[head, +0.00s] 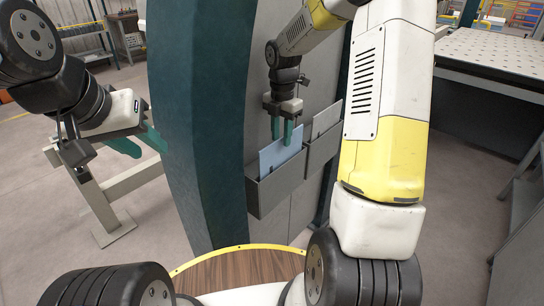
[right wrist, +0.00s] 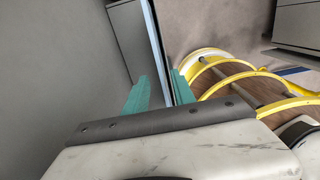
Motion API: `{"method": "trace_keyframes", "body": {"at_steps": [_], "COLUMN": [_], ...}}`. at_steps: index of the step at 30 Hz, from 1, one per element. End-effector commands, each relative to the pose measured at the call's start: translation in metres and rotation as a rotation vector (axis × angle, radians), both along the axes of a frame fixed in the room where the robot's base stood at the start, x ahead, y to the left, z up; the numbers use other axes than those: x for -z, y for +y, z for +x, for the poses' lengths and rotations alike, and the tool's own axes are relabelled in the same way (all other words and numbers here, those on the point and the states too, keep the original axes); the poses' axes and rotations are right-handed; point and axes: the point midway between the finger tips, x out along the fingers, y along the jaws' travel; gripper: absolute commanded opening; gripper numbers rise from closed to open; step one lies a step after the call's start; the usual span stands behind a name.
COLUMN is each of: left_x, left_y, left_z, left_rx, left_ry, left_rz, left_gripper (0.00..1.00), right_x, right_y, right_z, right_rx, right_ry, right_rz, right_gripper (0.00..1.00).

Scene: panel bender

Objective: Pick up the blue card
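The blue card (head: 281,154) stands upright in a grey wall pocket (head: 278,187), its lower part hidden by the pocket's front. My right gripper (head: 282,131) points down at the card's top edge, with its two teal fingers apart. In the right wrist view, the card shows edge-on as a thin pale-blue strip (right wrist: 156,30) running between the fingertips (right wrist: 160,80). A gap shows beside the left finger; whether the right finger touches the card I cannot tell. My left gripper (head: 139,141) is open and empty at the left, away from the card.
A second pocket (head: 322,150) with a light grey card (head: 326,119) adjoins on the right. A dark green column (head: 205,120) stands left of the pockets. A perforated worktable (head: 490,55) is at the far right.

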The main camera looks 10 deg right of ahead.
Motion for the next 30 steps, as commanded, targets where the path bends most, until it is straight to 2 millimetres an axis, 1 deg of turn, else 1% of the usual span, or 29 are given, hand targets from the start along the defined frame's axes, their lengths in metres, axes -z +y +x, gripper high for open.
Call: {"method": "trace_keyframes", "body": {"at_steps": [6, 10, 13, 19, 20, 21, 24, 30], "left_x": [0.000, 0.000, 0.000, 0.000, 0.000, 0.000, 0.000, 0.000], "left_y": [0.000, 0.000, 0.000, 0.000, 0.000, 0.000, 0.000, 0.000], "left_z": [0.000, 0.000, 0.000, 0.000, 0.000, 0.000, 0.000, 0.000], "left_rx": [0.000, 0.000, 0.000, 0.000, 0.000, 0.000, 0.000, 0.000], "left_ry": [0.000, 0.000, 0.000, 0.000, 0.000, 0.000, 0.000, 0.000], "left_rz": [0.000, 0.000, 0.000, 0.000, 0.000, 0.000, 0.000, 0.000], "left_gripper": [0.36, 0.36, 0.36, 0.36, 0.36, 0.36, 0.36, 0.36], "right_x": [0.031, 0.047, 0.052, 0.052, 0.052, 0.052, 0.052, 0.052], "right_y": [-0.003, -0.003, -0.003, -0.003, -0.003, -0.003, -0.003, -0.003], "right_z": [-0.003, -0.003, -0.002, -0.002, -0.002, -0.002, -0.002, -0.002], "right_rx": [0.000, 0.000, 0.001, 0.002, 0.002, 0.002, 0.002, 0.002], "right_ry": [0.003, 0.001, -0.001, -0.002, -0.002, -0.002, -0.002, -0.002], "right_rz": [0.000, 0.000, 0.001, 0.000, 0.000, 0.000, 0.000, 0.000], "right_gripper": [0.31, 0.31, 0.31, 0.31, 0.27, 0.19, 0.00, 0.00]}}
